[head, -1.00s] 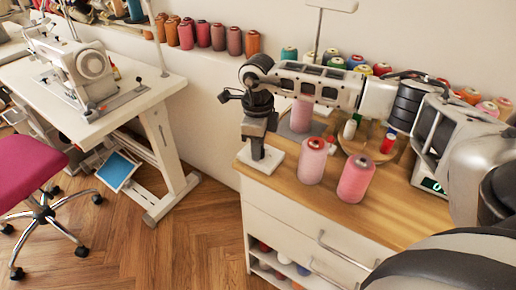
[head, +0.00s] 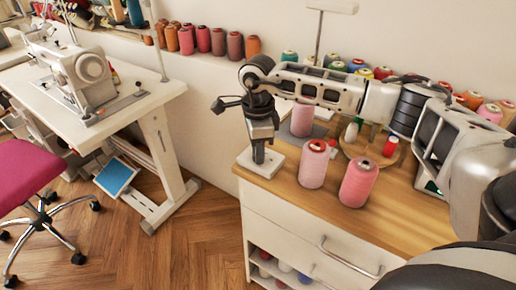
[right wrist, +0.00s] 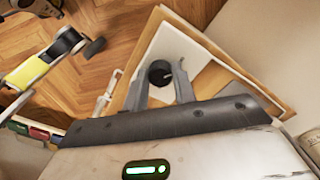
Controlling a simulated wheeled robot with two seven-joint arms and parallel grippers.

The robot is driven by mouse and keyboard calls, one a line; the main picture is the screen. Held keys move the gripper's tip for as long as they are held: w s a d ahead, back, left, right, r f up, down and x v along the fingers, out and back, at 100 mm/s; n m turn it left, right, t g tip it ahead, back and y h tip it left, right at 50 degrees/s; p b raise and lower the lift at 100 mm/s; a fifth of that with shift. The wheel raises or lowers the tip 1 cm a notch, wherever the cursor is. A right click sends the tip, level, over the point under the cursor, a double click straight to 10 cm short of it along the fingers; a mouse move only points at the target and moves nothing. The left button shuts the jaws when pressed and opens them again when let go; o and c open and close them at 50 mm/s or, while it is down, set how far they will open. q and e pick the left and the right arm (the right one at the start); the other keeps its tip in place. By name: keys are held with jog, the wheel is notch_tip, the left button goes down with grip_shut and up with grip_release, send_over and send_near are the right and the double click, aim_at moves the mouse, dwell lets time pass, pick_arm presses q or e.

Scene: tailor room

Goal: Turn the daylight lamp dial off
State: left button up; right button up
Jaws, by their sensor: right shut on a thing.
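A white square plate (head: 270,160) lies at the left corner of the wooden cabinet top. In the right wrist view a round black dial (right wrist: 159,73) stands on the plate. My right gripper (head: 258,158) points straight down over the plate and is shut on the dial. In the right wrist view its two fingers (right wrist: 162,84) stand on either side of the dial. In the head view the gripper hides the dial. A white lamp head (head: 332,6) on a thin pole rises behind my right arm. My left gripper is not in view.
Two pink thread cones (head: 314,164) (head: 358,182) stand on the wooden top (head: 305,200) right of the plate. Another pink cone (head: 302,119) stands behind, under my arm. A round wooden tray (head: 372,151) holds small spools. A sewing table (head: 135,105) is at left.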

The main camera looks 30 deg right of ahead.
jog(key=shift+w+r, duration=0.1)
jog(key=shift+r, duration=0.05)
jog(key=o, duration=1)
notch_tip(320, 180, up, 16)
dwell(0.3)
